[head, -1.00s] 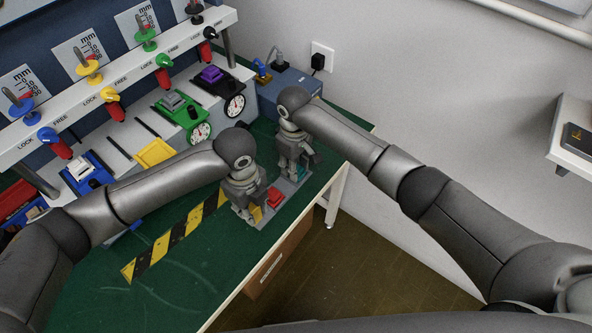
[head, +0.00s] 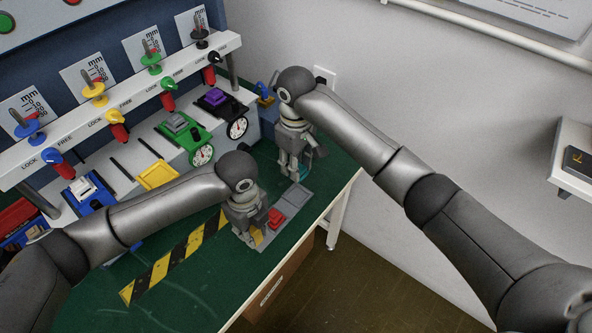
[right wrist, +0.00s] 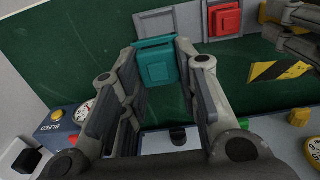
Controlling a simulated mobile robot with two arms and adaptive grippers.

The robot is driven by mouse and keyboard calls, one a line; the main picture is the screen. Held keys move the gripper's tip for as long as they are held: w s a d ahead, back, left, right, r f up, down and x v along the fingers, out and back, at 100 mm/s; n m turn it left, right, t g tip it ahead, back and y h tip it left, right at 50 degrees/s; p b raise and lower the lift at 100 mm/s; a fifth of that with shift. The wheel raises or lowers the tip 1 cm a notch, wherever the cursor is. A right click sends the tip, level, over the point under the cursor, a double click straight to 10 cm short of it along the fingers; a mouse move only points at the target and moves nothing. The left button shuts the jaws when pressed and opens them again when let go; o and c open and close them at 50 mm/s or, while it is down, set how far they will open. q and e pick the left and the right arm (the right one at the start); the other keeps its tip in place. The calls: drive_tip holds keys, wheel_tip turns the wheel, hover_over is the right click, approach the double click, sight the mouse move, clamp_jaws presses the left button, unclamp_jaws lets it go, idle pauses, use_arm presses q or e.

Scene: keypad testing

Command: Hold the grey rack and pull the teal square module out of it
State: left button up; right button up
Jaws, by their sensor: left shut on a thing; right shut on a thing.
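The grey rack (head: 295,199) lies on the green table near its front right edge. It also shows at the top of the right wrist view (right wrist: 182,24). A red square module (head: 276,217) sits in its middle part, and the far bay is bare grey. My left gripper (head: 253,238) is shut on the rack's near end, beside a yellow patch; its fingertips are partly hidden. My right gripper (head: 296,174) is shut on the teal square module (right wrist: 157,66) and holds it above the rack, apart from the bare bay. In the head view little of the teal shows.
A panel with coloured knobs (head: 94,88) and levers runs along the table's back left. Green, purple and blue devices stand below it. Yellow-black tape (head: 172,262) marks the table to the left of the rack. The wall is close on the right.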

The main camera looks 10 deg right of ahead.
use_arm(q)
drive_tip(key=shift+f, duration=0.1)
use_arm(e)
drive_tip(key=shift+r, duration=0.1)
drive_tip(key=shift+r, duration=2.4)
use_arm(q)
drive_tip(key=o, duration=1.1)
wheel_tip(320, 180, up, 12)
drive_tip(key=shift+r, duration=0.1)
